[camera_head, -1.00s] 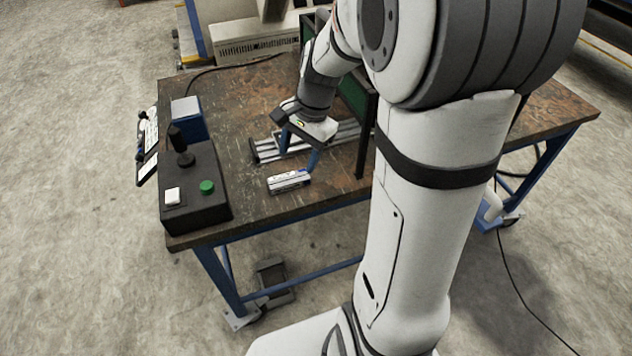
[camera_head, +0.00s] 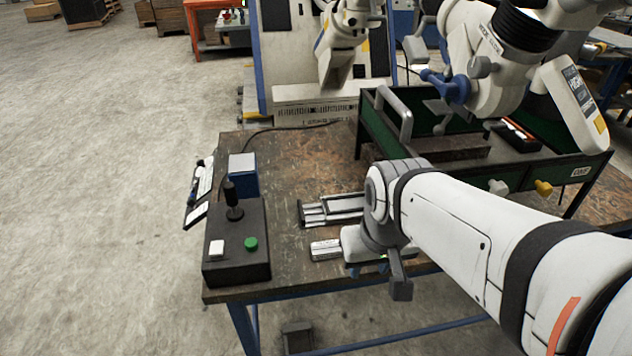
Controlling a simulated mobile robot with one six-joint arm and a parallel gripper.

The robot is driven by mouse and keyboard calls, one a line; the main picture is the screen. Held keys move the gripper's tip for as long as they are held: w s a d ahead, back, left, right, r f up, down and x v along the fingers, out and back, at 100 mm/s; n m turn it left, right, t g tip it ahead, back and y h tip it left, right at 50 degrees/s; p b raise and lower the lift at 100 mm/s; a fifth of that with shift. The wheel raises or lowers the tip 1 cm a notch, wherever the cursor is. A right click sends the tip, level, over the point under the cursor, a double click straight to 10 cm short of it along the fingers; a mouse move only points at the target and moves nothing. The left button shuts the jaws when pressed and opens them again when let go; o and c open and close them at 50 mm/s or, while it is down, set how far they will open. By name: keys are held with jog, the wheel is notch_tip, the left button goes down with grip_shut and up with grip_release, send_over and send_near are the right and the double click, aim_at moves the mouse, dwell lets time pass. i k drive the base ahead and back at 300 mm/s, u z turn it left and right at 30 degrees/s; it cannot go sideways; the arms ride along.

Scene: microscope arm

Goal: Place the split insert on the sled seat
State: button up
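A small silver-white block, which seems to be the split insert (camera_head: 325,250), lies near the table's front edge. Its right end is hidden behind my wrist. A silver rail assembly, which seems to be the sled (camera_head: 325,212), lies on the table behind the block. Its right end is hidden by my arm, and I cannot make out the seat. My gripper (camera_head: 362,262) is low over the table, just right of the block. Its fingers are mostly hidden by my wrist. I cannot tell whether they are open or touch the block.
A black control box (camera_head: 236,262) with a joystick and a green button stands left of the block. A blue box (camera_head: 244,178) is behind it. A green-panelled frame (camera_head: 385,125) and a large white microscope arm (camera_head: 490,65) stand behind my arm. Bare tabletop lies behind the rail.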

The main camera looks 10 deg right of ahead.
aim_at(349, 204)
jog(key=z, duration=1.1)
jog(key=k, duration=1.1)
jog(key=u, duration=1.05)
jog(key=i, duration=1)
jog(key=u, duration=0.05)
